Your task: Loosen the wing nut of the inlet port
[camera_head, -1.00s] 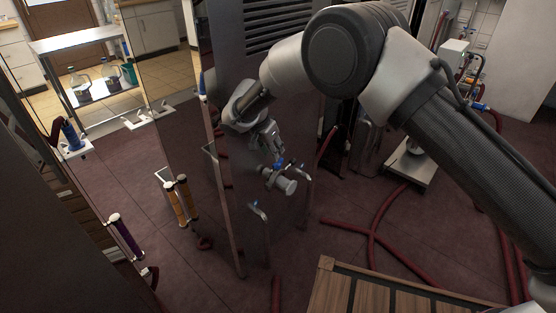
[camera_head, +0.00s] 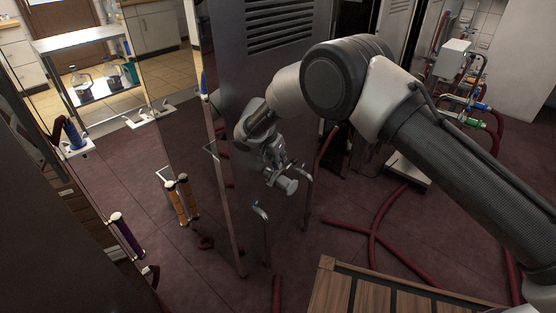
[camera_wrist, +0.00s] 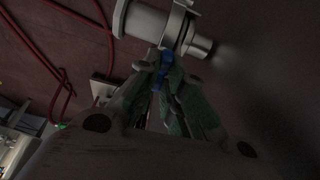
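The inlet port (camera_head: 288,185) is a grey metal stub with a round end, on the dark cabinet side. In the wrist view it shows as a pale pipe (camera_wrist: 147,22) with a clamp ring (camera_wrist: 177,24) around it. The blue wing nut (camera_wrist: 163,70) sits at the clamp, between my fingertips. My gripper (camera_wrist: 166,72) has its two green-grey fingers closed in on either side of the wing nut, which they partly hide. In the head view my gripper (camera_head: 274,160) is right behind the port and hides the wing nut.
Dark red hoses (camera_head: 376,228) lie on the floor to the right. A wooden slatted surface (camera_head: 385,292) is in the foreground. A shelf with flasks (camera_head: 82,84) stands at the back left.

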